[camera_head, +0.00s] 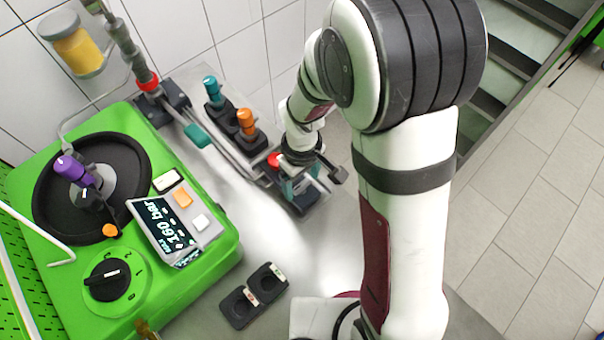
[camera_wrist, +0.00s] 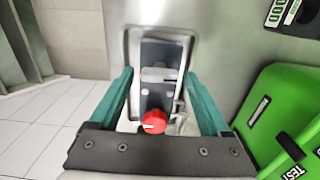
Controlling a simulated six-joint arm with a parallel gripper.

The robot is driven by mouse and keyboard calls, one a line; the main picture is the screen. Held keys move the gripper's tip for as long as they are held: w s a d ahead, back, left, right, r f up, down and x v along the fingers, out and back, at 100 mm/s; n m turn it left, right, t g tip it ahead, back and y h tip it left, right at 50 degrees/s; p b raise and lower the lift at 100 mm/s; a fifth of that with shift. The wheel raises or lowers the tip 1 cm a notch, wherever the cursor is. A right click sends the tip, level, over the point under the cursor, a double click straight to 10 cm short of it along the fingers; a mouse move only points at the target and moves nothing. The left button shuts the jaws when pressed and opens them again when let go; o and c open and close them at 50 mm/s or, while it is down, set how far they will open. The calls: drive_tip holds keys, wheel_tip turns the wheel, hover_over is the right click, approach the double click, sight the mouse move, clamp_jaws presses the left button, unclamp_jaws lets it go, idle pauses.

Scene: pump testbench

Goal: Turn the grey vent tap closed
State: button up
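In the wrist view my gripper (camera_wrist: 158,76) is open, with one teal finger on each side of a dark block (camera_wrist: 162,53). A small light grey bar (camera_wrist: 160,75), which may be the grey vent tap, lies crosswise between the fingertips. Gaps show between it and both fingers. A red knob (camera_wrist: 154,121) with a white mark sits nearer the gripper's base, also between the fingers. In the head view my gripper (camera_head: 298,190) is at the right end of the pipe assembly, beside the red knob (camera_head: 273,158). My arm partly hides this end, and I cannot make out the grey tap there.
A green pump unit (camera_head: 215,232) with a display is on the left. A dark two-part holder (camera_head: 252,296) lies at the front. The metal table (camera_head: 275,240) between is clear.

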drive_tip(key=c, duration=1.2)
drive_tip(key=shift+o, duration=0.2)
drive_tip(key=m, duration=0.4)
drive_tip(key=shift+m, duration=0.3)
drive_tip(key=m, duration=0.4)
drive_tip(key=shift+m, duration=0.3)
drive_tip(key=m, duration=0.4)
drive_tip(key=shift+m, duration=2.4)
